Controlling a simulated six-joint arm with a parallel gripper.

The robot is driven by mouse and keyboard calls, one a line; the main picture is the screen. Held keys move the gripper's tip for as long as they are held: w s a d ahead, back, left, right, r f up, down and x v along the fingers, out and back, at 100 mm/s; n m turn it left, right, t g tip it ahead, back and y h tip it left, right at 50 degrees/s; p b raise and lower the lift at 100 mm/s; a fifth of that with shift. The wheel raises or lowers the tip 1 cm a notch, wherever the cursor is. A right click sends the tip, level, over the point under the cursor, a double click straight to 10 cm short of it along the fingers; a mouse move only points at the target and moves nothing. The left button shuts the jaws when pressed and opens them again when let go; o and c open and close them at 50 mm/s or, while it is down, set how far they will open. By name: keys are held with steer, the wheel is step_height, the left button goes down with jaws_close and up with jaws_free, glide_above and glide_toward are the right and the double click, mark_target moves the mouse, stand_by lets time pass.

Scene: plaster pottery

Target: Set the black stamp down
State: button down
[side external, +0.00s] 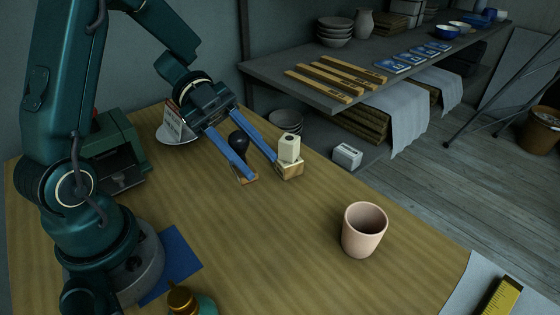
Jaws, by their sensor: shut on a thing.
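The black stamp has a dark rounded handle (239,143) that shows between my gripper's two blue fingers. My gripper (259,171) points down toward the wooden table (200,220) near its back edge and is shut on the black stamp. The left finger partly covers the stamp's lower part. Small wood-coloured pieces show by the fingertips. I cannot tell whether the stamp's underside touches the table. A cream stamp-like block (289,149) stands upright on a wooden block (291,171), just right of the right fingertip.
A pinkish clay cup (364,230) stands at the table's right. A white plate (176,135) with an upright card lies behind my gripper. A blue mat (178,258) and a brass-topped object (184,299) are at the front. The table's middle is clear. A grey shelf (290,81) stands beyond.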

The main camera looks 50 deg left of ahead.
steer(key=shift+s+d+f+m+g, duration=0.2)
steer(key=shift+s+d+m+g, duration=0.45)
steer(key=shift+g, duration=0.25)
steer(key=shift+m+g, duration=0.3)
steer(key=shift+m, duration=0.05)
steer(key=s+d+f, duration=0.1)
steer(key=d+f, duration=0.1)
steer(key=d, duration=0.2)
steer(key=s+d+f, duration=0.2)
steer(key=d, duration=0.2)
steer(key=s+d+f, duration=0.1)
steer(key=d+f, duration=0.2)
steer(key=d, duration=0.1)
steer(key=shift+s+f, duration=0.1)
steer(key=shift+s, duration=0.3)
steer(key=shift+w+f, duration=0.1)
steer(key=shift+f, duration=1.85)
steer(key=shift+f, duration=0.1)
steer(key=c, duration=0.5)
jaws_free()
